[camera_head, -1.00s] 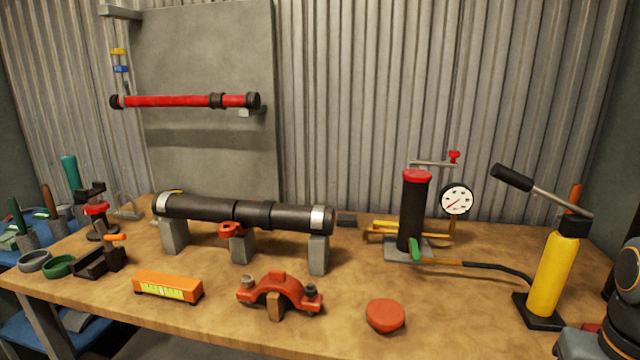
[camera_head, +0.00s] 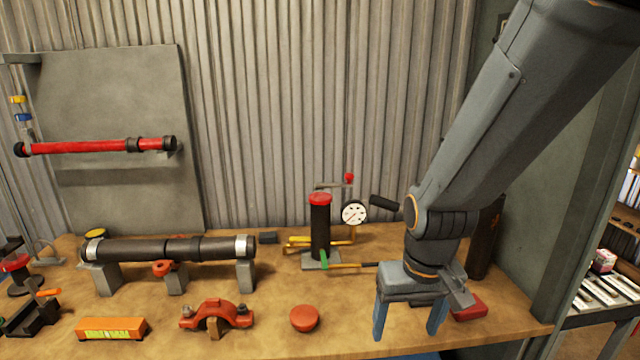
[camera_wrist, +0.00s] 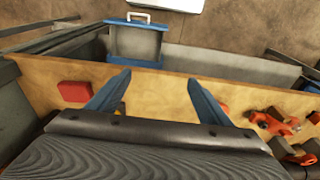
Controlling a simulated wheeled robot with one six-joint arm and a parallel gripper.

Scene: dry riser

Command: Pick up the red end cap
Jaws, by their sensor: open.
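The red end cap (camera_head: 304,318) is a round, domed piece lying on the front of the wooden bench, right of the red clamp (camera_head: 215,315). My gripper (camera_head: 408,328) is open and empty, fingers pointing down, to the right of the cap and apart from it. In the wrist view my two blue fingers (camera_wrist: 158,78) are spread with nothing between them. A small red patch beside the right finger there may be the cap, partly hidden; I cannot tell for sure.
A red box (camera_head: 470,308) lies just right of my gripper. A black cylinder with a red top (camera_head: 320,228) and a gauge (camera_head: 354,213) stand behind the cap. A dark pipe (camera_head: 170,249) rests on blocks at left. An orange level (camera_head: 111,328) lies at front left.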

